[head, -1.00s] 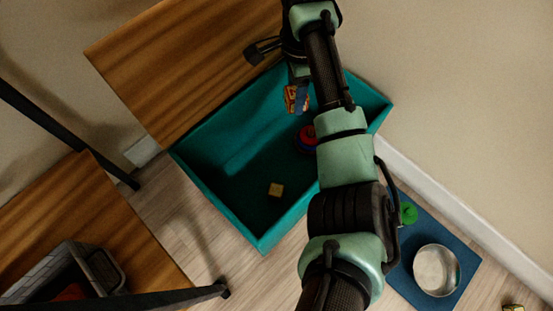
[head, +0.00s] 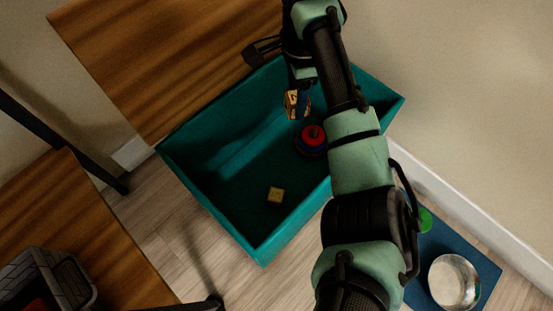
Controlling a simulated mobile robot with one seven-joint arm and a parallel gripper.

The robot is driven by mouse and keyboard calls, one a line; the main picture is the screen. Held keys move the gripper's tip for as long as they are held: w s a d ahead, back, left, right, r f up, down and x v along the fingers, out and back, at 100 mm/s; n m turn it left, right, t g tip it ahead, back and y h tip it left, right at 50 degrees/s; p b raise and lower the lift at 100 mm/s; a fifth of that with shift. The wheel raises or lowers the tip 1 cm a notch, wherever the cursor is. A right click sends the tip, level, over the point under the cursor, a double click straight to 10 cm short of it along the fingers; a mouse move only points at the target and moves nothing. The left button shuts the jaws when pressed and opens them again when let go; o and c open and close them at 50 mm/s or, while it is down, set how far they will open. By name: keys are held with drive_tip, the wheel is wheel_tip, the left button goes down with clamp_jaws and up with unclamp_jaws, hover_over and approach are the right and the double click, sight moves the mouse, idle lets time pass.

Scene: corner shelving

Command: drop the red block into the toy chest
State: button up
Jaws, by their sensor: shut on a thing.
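The toy chest is an open teal box (head: 217,218) on the floor in the middle of the head view. My gripper (head: 299,98) hangs over the far part of the chest's opening, seen from above. It is shut on a small orange-red block with pale markings (head: 291,103), which I take to be the red block. A blue part shows beside the block at the fingers. The fingers partly hide it, and its exact height over the chest floor is hard to judge.
Inside the chest lie a yellow block (head: 275,195) and a red-and-blue round toy (head: 312,143). A wooden surface (head: 165,65) borders the chest at upper left. A grey basket (head: 45,275) sits at lower left. A metal bowl (head: 455,282) rests on a blue mat (head: 489,268) at right.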

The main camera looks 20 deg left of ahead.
drive_tip(key=o, duration=1.4)
wheel_tip(320, 180, up, 13)
drive_tip(key=p, duration=1)
